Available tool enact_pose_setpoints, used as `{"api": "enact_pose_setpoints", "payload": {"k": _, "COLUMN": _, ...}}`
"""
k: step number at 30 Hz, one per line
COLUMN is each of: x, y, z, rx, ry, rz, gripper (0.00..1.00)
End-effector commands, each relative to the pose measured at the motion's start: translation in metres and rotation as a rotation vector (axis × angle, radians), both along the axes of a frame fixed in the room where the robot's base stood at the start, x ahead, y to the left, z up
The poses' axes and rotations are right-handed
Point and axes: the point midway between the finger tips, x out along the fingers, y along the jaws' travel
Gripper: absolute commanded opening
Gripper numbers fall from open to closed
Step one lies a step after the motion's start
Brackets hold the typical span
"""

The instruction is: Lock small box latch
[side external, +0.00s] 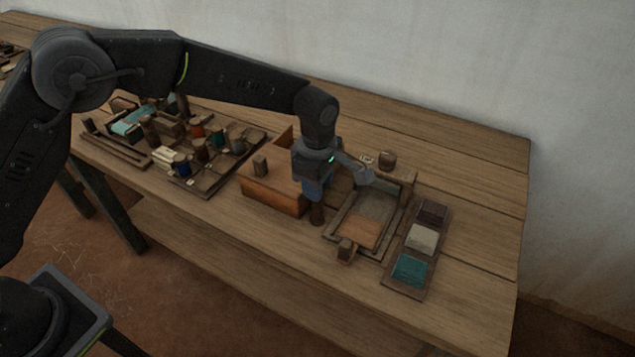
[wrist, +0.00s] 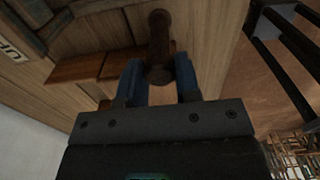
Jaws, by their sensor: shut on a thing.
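The small wooden box (side external: 272,200) stands on the table, left of my gripper in the side view, with a raised wooden panel (side external: 285,138) behind it. My gripper (side external: 314,192) points down beside the box's right end. Its blue fingers are shut on a dark brown peg (side external: 317,214); the peg (wrist: 159,30) also shows between the fingertips (wrist: 160,78) in the wrist view. I cannot tell whether this peg is the latch or is joined to the box.
A framed tray (side external: 375,254) lies close on the right, with a small block (side external: 346,250) at its front. Beyond it is a rack of coloured blocks (side external: 410,270). A tray with several spools (side external: 205,185) lies left. The table's right end is clear.

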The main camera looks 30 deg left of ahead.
Motion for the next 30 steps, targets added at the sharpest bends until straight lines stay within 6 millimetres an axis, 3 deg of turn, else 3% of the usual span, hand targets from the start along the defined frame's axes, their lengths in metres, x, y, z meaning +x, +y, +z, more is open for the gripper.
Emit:
{"api": "enact_pose_setpoints", "payload": {"k": 4, "x": 0.001, "y": 0.000, "z": 0.001, "rx": -0.002, "ry": -0.002, "rz": 0.003, "gripper": 0.07}}
{"api": "enact_pose_setpoints", "payload": {"k": 5, "x": 0.001, "y": 0.000, "z": 0.001, "rx": -0.002, "ry": -0.002, "rz": 0.003, "gripper": 0.31}}
{"api": "enact_pose_setpoints", "payload": {"k": 13, "x": 0.000, "y": 0.000, "z": 0.001, "rx": -0.001, "ry": -0.001, "rz": 0.001, "gripper": 0.56}}
{"api": "enact_pose_setpoints", "payload": {"k": 23, "x": 0.001, "y": 0.000, "z": 0.007, "rx": -0.001, "ry": -0.002, "rz": 0.000, "gripper": 0.56}}
{"api": "enact_pose_setpoints", "payload": {"k": 30, "x": 0.001, "y": 0.000, "z": 0.050, "rx": -0.003, "ry": -0.006, "rz": 0.001, "gripper": 0.56}}
